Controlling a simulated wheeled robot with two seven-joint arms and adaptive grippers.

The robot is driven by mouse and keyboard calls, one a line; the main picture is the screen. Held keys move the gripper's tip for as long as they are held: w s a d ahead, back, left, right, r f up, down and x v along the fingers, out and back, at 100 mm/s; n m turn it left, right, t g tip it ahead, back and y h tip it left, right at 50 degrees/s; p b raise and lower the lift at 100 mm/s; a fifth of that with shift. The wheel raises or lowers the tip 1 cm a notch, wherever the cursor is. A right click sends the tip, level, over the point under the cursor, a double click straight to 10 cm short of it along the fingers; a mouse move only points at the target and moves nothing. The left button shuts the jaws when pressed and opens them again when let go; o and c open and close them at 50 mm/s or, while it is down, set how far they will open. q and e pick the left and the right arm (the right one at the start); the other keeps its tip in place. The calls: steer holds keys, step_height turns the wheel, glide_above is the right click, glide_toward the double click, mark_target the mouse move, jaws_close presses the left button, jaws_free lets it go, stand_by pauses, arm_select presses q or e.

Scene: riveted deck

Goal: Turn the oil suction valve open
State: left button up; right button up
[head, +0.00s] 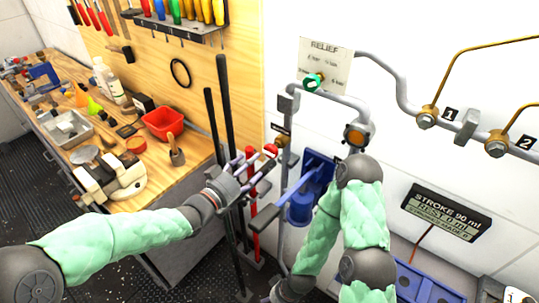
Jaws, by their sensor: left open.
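My left gripper (252,170) is open, its fingers pointing right and up toward the wall beside the bench. A small red knob (271,150) is right at its fingertips; I cannot tell whether they touch. Just behind the knob is a brass valve body (283,143) on a grey vertical pipe, under a small dark label (281,128) too small to read. This looks like the oil suction valve; the fingers partly hide its handle, so its position is unclear.
A relief panel with a green knob (313,82) is above. The cluttered wooden bench (190,170) is at left.

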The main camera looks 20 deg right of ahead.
mark_target(268, 153)
arm_select(q)
steer(key=w+d+m, duration=0.1)
steer(key=d, duration=0.1)
steer(key=w+d+f+b, duration=0.1)
steer(key=w+d, duration=0.1)
steer(key=d, duration=0.1)
steer(key=w+d+m+b, duration=0.1)
steer(key=w+d, duration=0.1)
steer(key=shift+w+d+f+m, duration=0.2)
steer(key=shift+d+m, duration=0.05)
steer(key=shift+m, duration=0.05)
stand_by(0.3)
steer(key=c, duration=1.1)
